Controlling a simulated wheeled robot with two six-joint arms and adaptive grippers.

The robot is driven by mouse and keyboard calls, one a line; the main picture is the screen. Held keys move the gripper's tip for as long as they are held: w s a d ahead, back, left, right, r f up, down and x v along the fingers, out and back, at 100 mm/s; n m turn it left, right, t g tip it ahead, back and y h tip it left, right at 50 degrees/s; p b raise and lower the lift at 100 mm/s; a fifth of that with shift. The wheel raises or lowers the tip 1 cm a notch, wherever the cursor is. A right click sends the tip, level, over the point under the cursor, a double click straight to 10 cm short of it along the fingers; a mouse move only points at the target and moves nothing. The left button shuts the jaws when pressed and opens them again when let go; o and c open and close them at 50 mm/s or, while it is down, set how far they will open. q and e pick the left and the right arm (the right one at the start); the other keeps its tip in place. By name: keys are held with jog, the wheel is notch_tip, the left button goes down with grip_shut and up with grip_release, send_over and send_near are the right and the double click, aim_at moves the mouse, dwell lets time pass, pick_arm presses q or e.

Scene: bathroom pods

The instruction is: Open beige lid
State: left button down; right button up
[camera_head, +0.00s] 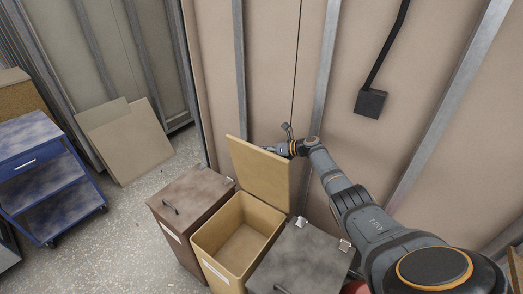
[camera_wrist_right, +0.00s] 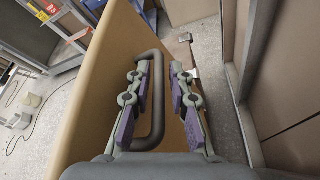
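In the right wrist view the fingers (camera_wrist_right: 162,103) are spread apart. The dark lid handle (camera_wrist_right: 157,92) shows between them, with a gap to the right finger. My left gripper is not in view.
The wall (camera_head: 270,70) is close behind. A blue cart (camera_head: 45,180) and leaning panels (camera_head: 125,140) stand left, with clear floor between.

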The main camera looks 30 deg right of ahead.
jog(key=v, duration=1.2)
jog(key=shift+r, duration=0.1)
